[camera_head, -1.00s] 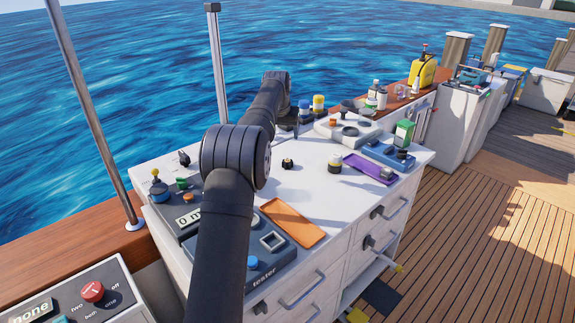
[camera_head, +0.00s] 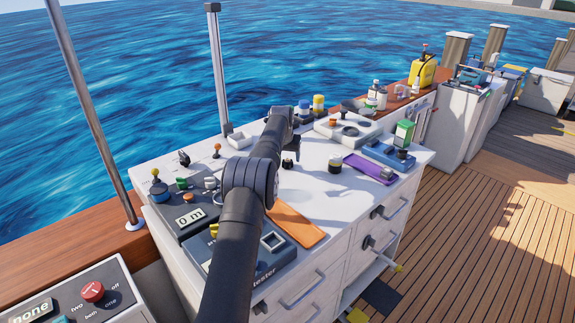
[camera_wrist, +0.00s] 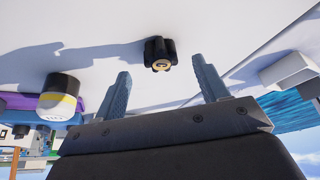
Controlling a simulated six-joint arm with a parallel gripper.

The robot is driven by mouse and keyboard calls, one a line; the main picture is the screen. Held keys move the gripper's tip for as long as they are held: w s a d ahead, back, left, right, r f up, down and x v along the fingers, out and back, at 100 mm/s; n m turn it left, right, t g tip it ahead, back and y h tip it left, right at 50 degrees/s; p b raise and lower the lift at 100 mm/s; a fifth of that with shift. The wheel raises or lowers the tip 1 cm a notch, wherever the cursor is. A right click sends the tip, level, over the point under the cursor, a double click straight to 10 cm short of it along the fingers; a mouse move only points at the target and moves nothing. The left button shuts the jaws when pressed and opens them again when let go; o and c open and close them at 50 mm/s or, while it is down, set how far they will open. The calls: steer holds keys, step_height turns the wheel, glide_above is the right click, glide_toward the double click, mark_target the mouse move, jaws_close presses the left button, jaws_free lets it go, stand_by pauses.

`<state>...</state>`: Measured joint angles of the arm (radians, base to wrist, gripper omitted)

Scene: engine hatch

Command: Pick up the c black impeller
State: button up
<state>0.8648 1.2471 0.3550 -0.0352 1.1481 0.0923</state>
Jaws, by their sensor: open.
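The black impeller (camera_head: 288,163) is a small lobed part with a tan centre, resting on the white bench top. It also shows in the wrist view (camera_wrist: 158,53), upper middle. I cannot read a letter on it. My gripper (camera_wrist: 160,68) is open and empty, with its two grey fingers spread apart. In the wrist view the impeller appears between and beyond the fingertips, with no contact visible. In the head view my gripper (camera_head: 296,146) is just above and beside the impeller, partly hidden by my arm.
A purple tray (camera_head: 368,168) is farther right. An orange tray (camera_head: 300,226) lies at the front. A white open box (camera_head: 240,140) and orange-topped lever (camera_head: 217,150) stand left.

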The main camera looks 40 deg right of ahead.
mark_target(287, 161)
steer(key=shift+x, duration=1.8)
steer(key=c, duration=1.1)
steer(key=shift+r, duration=0.1)
